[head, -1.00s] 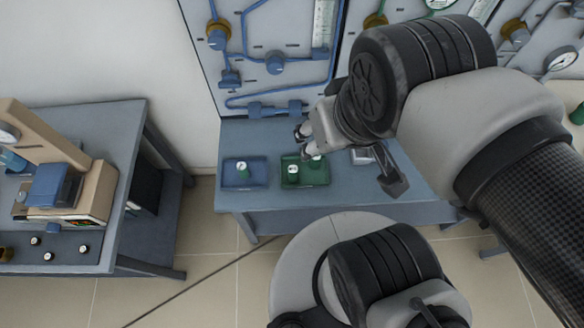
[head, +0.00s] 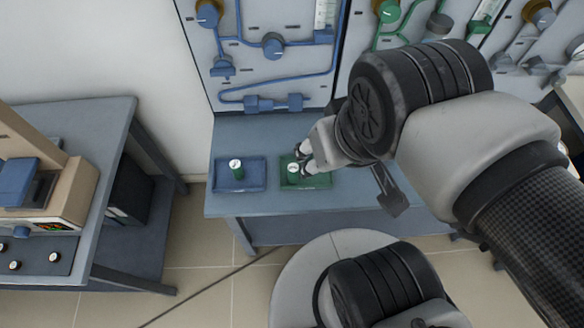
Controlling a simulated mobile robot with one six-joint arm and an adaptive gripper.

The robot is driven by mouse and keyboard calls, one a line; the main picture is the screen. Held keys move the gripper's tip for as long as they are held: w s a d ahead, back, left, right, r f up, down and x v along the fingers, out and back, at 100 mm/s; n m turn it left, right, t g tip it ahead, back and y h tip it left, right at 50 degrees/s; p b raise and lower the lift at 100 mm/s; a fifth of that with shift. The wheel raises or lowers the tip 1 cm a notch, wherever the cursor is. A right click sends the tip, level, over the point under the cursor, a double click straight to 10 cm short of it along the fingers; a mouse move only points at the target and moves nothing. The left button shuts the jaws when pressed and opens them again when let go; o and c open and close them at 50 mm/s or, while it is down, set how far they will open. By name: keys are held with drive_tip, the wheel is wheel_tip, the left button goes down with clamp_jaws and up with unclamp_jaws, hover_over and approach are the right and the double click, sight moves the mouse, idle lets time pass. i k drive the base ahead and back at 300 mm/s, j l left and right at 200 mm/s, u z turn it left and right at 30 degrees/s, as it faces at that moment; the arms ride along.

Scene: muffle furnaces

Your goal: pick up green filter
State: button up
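A green cylinder with a white top (head: 293,169), which fits the green filter, stands in the green tray (head: 318,181) on the bench. My arm and gripper body hide the right part of the green tray.
The blue-grey bench (head: 270,205) is clear in front of the trays. A wall panel with blue pipes and valves (head: 273,46) stands behind it. At the left another table (head: 100,120) holds a beige device (head: 62,200).

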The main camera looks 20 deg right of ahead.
sight(293, 170)
drive_tip(key=k+l+z, duration=0.1)
drive_tip(key=z, duration=0.9)
drive_tip(key=j, duration=0.65)
